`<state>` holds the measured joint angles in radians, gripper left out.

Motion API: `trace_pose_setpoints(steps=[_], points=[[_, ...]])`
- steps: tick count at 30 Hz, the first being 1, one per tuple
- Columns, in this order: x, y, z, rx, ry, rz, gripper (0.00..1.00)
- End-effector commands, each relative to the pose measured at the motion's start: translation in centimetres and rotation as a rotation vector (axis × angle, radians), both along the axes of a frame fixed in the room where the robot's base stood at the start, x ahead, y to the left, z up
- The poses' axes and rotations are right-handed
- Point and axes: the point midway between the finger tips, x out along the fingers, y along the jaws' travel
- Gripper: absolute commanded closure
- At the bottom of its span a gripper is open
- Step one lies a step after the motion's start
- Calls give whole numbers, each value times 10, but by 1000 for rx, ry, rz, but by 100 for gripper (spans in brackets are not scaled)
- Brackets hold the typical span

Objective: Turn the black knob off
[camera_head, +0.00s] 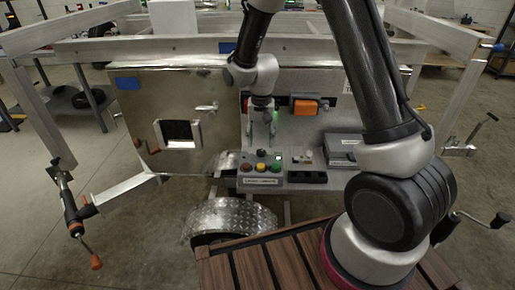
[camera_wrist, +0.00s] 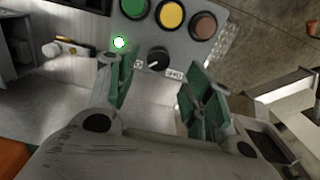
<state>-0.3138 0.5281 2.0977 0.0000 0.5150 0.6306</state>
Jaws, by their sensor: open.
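The black knob (camera_wrist: 157,57) sits on the grey control panel (camera_wrist: 188,48) in the wrist view, with a small white mark on it and a white label on either side. I cannot tell for certain which label the mark points to. A green lamp (camera_wrist: 119,42) glows to its left. My gripper (camera_wrist: 158,72) is open and empty, its green-padded fingers apart on either side of the knob in the picture; no contact is visible.
Green (camera_wrist: 134,8), yellow (camera_wrist: 171,13) and red (camera_wrist: 203,25) buttons line the panel beyond the knob. An orange device (camera_head: 305,106) stands behind, and a grey box (camera_head: 342,148) lies to the right. A metal door (camera_head: 180,90) stands at the left, above a wheel fender (camera_head: 230,216).

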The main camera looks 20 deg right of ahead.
Motion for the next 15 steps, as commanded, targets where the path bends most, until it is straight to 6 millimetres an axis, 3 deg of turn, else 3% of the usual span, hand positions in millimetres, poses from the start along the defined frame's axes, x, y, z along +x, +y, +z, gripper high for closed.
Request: trace_pose_setpoints(steps=[6,15], points=[[-1,0,-36,-1,3,1,49],[0,0,-48,0,0,2,49]])
